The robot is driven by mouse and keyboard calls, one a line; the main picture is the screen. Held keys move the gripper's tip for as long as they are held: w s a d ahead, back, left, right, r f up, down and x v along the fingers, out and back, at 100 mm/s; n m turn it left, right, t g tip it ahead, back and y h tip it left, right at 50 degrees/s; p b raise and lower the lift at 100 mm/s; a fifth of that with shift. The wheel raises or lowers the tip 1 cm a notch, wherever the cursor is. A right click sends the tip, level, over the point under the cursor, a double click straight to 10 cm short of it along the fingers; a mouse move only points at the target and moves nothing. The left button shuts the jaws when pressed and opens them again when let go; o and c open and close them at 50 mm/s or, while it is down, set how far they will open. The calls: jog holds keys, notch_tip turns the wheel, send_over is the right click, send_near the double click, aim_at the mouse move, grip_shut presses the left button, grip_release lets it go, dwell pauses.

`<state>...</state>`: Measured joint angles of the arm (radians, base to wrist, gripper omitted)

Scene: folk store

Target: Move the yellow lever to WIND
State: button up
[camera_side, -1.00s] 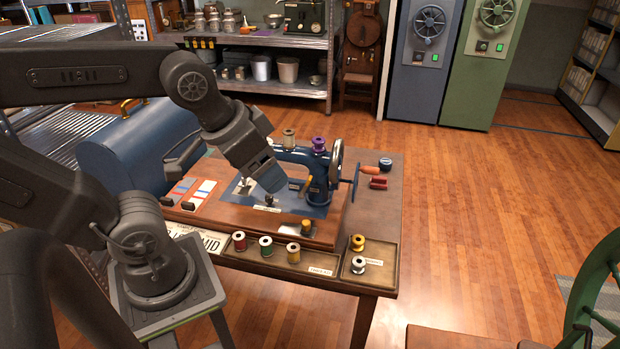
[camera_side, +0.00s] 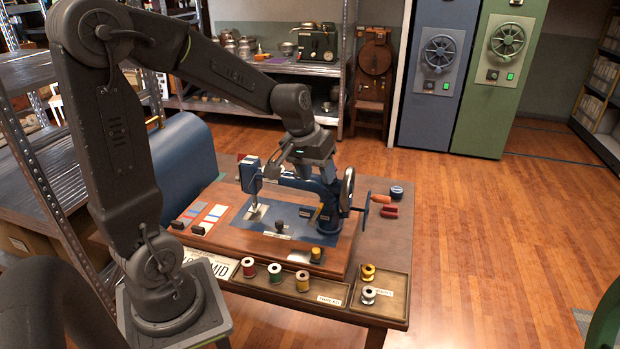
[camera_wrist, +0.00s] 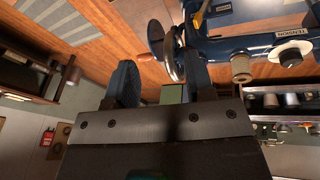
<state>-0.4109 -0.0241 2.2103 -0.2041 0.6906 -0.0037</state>
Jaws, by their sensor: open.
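The yellow lever (camera_side: 318,212) is a small stick on the pillar of the blue sewing machine (camera_side: 328,193), leaning slightly; I cannot read a WIND mark by it. In the wrist view a yellowish bar (camera_wrist: 201,14) at the top edge may be this lever. My gripper (camera_side: 272,165) is above the machine's arm, behind and higher than the lever, and apart from it. In the wrist view the two fingers (camera_wrist: 160,78) are spread with nothing between them. The gripper hides much of the machine's top.
A thread tray (camera_side: 326,289) with several spools lies in front. A blue rounded cover (camera_side: 185,160) stands left. A small yellow knob (camera_side: 316,254) sits on the wooden base.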

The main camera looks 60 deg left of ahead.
aim_at(319, 207)
jog(key=shift+w+a+f+n+g, duration=0.1)
jog(key=shift+w+a+f+n, duration=0.65)
jog(key=shift+f, duration=1.7)
jog(key=shift+w+a+f+n+g, duration=0.15)
jog(key=shift+w+a+f, duration=0.65)
jog(key=shift+a+f, duration=1.35)
jog(key=shift+w+a+f+n+g, duration=0.1)
jog(key=shift+w+a+f+n, duration=0.6)
jog(key=shift+f, duration=2.1)
jog(key=shift+w+a+f, duration=0.15)
jog(key=shift+f, duration=0.15)
jog(key=shift+a, duration=0.1)
jog(key=s+a, duration=0.3)
jog(key=shift+s+a+f, duration=0.2)
jog(key=shift+s+a, duration=0.15)
jog(key=shift+s, duration=0.05)
jog(key=shift+w+d+r, duration=0.2)
jog(key=shift+w+d, duration=0.1)
